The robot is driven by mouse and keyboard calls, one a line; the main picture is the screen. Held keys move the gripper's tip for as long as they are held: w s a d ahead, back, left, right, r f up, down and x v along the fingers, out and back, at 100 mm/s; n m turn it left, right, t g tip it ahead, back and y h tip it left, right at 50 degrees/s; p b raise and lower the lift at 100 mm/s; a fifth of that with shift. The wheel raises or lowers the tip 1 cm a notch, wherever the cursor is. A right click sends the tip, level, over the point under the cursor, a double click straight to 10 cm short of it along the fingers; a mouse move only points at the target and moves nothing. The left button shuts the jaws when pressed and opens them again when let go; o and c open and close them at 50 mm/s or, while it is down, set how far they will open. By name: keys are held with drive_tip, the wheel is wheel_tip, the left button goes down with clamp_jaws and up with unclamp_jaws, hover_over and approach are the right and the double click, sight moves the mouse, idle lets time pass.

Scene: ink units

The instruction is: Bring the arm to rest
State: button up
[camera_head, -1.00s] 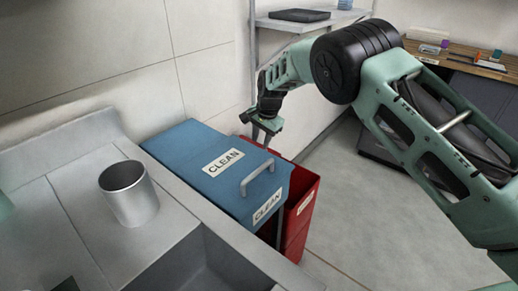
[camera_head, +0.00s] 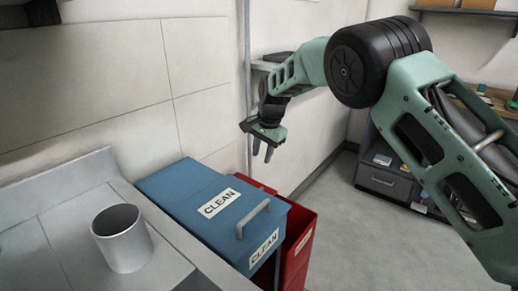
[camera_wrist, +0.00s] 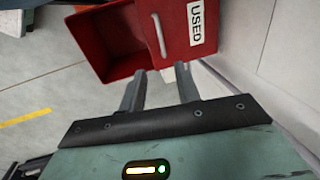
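My gripper (camera_head: 263,150) hangs in the air above and behind the blue CLEAN bin, at the end of my raised, bent arm. In the wrist view my gripper (camera_wrist: 160,88) shows two fingers spread apart with nothing between them. The fingers point toward a red bin (camera_wrist: 105,42) labelled USED, which is apart from them and looks empty where its inside shows.
A blue bin (camera_head: 180,192) marked CLEAN, with a handle, stands before the red bin (camera_head: 300,245). A metal cup (camera_head: 122,240) stands upright on the grey counter (camera_head: 60,215) at left. A drawer cabinet (camera_head: 385,185) stands at the back right. Floor is clear between.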

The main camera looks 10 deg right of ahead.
drive_tip(key=s+a+r+n+g+p, duration=0.1)
drive_tip(key=s+r+n+p, duration=0.15)
drive_tip(key=s+r, duration=0.4)
drive_tip(key=s+a+r+n+p, duration=0.1)
drive_tip(key=s+r+n+p, duration=0.2)
drive_tip(key=s, duration=0.7)
drive_tip(key=s+a+r+n+g+p, duration=0.1)
drive_tip(key=s+r+n, duration=0.2)
drive_tip(key=s+r, duration=0.45)
drive_tip(key=s+d+n+p, duration=0.2)
drive_tip(key=s+d+n, duration=0.2)
drive_tip(key=s, duration=0.7)
drive_tip(key=s+d+n+h+p, duration=0.1)
drive_tip(key=s+d+n+p, duration=0.1)
drive_tip(key=s, duration=1)
drive_tip(key=shift+d+r+n+p, duration=0.3)
drive_tip(key=shift+d+n, duration=0.6)
drive_tip(key=shift+n, duration=0.25)
